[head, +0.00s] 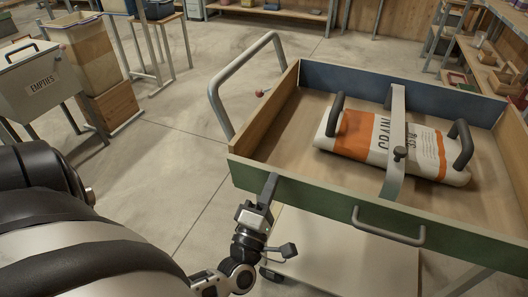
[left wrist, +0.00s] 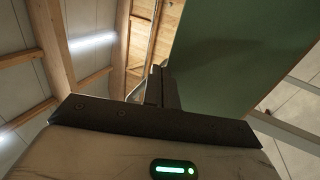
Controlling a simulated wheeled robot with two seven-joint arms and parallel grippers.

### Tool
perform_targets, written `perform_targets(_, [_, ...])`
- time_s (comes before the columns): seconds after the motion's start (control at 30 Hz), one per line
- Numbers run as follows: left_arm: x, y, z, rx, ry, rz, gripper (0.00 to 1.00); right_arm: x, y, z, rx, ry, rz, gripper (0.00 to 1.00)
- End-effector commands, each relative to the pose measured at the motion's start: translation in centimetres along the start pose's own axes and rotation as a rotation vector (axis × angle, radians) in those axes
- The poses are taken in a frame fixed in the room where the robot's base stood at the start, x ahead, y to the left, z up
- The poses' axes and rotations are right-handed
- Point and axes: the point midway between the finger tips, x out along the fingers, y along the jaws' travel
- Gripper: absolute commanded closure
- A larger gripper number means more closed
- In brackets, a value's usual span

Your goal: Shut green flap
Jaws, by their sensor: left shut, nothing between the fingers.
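The green flap (head: 330,205) forms the near side of a tray on a cart and stands roughly upright, with a grey bar handle (head: 388,228) on its outer face. I cannot tell whether its edges are fully flush with the side walls. My left gripper (head: 269,188) is shut and empty, its fingertips up against or just in front of the flap's outer face near its left end. In the left wrist view, the flap (left wrist: 235,70) rises at the upper right, beside the shut fingers (left wrist: 158,85). Contact is unclear. My right gripper is not in view.
In the tray, a white and orange grain sack (head: 350,135) lies under a grey strap (head: 397,130) with a dark knob. A grey push rail (head: 215,95) stands at the cart's left. The "EMPTIES" bin (head: 40,85) is at far left. Floor between is clear.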

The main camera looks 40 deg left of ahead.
Motion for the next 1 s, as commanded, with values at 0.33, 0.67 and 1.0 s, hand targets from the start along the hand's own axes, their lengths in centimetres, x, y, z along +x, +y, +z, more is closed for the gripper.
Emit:
perform_targets(0.33, [2.1, 0.0, -0.2, 0.001, 0.003, 0.001, 1.0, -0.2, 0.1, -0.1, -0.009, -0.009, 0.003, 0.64])
perform_targets(0.67, [2.6, 0.0, -0.2, 0.002, 0.004, 0.004, 1.0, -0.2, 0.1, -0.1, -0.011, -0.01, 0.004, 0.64])
perform_targets(1.0, [2.8, 0.2, -0.2, 0.001, 0.005, 0.009, 1.0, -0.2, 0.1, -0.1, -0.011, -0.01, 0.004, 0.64])
